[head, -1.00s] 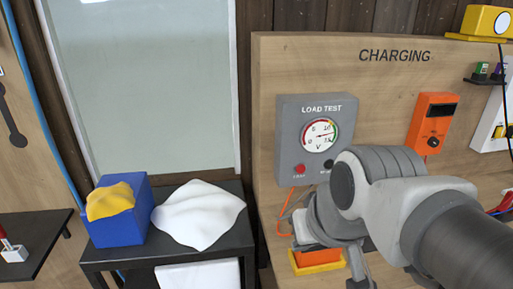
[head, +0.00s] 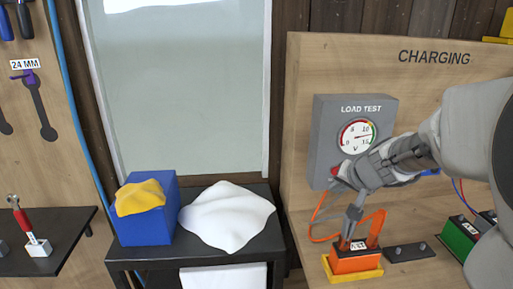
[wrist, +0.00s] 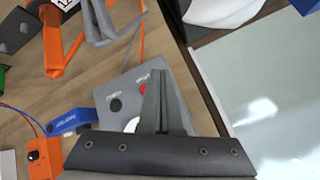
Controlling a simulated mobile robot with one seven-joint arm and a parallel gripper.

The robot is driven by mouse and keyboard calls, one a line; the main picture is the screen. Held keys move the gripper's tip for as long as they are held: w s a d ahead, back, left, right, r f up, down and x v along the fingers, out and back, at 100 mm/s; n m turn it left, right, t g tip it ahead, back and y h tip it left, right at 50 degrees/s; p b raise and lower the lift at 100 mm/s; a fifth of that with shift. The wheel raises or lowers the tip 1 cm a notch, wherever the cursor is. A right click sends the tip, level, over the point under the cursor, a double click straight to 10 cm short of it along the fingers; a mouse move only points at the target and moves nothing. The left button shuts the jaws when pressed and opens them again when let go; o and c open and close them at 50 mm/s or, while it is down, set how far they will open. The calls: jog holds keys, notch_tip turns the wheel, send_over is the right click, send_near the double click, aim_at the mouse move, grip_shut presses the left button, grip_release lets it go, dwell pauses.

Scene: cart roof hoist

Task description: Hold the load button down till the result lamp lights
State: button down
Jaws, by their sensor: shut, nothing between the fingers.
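The grey load test box (head: 326,115) hangs on the wooden board, with a round gauge (head: 358,136) whose needle points right. Its red load button (head: 336,170) shows at the lower left, partly behind my gripper (head: 341,181). In the wrist view the red load button (wrist: 142,89) lies right beside the tips of my gripper (wrist: 161,75). The fingers are shut and empty; I cannot tell if they touch the button. The dark round result lamp (wrist: 115,105) looks unlit in the wrist view; in the head view my gripper hides it.
An orange battery (head: 355,264) in a yellow tray (head: 355,276) stands below the box, with orange cables (head: 317,222). A green battery (head: 458,240) is to its right. At left, a dark table (head: 190,252) holds a blue box (head: 145,225) and white cloth (head: 227,215).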

jog(key=w+d+f+m+h, duration=0.1)
jog(key=w+d+f+m, duration=0.1)
jog(key=d+f, duration=0.2)
jog(key=d, duration=0.3)
jog(key=shift+w+d+f+b, duration=0.15)
jog(key=shift+w+f+b, duration=0.05)
jog(key=shift+f+b, duration=0.15)
jog(key=shift+w+r, duration=0.1)
jog(key=shift+w, duration=0.05)
jog(key=w+p, duration=0.5)
jog(key=w, duration=0.3)
jog(key=shift+w+a, duration=0.2)
jog(key=shift+w, duration=0.1)
jog(key=shift+w, duration=0.1)
dwell(1.3)
jog(key=shift+w, duration=0.3)
jog(key=shift+w+p, duration=0.3)
jog(key=shift+w, duration=0.1)
dwell(3.6)
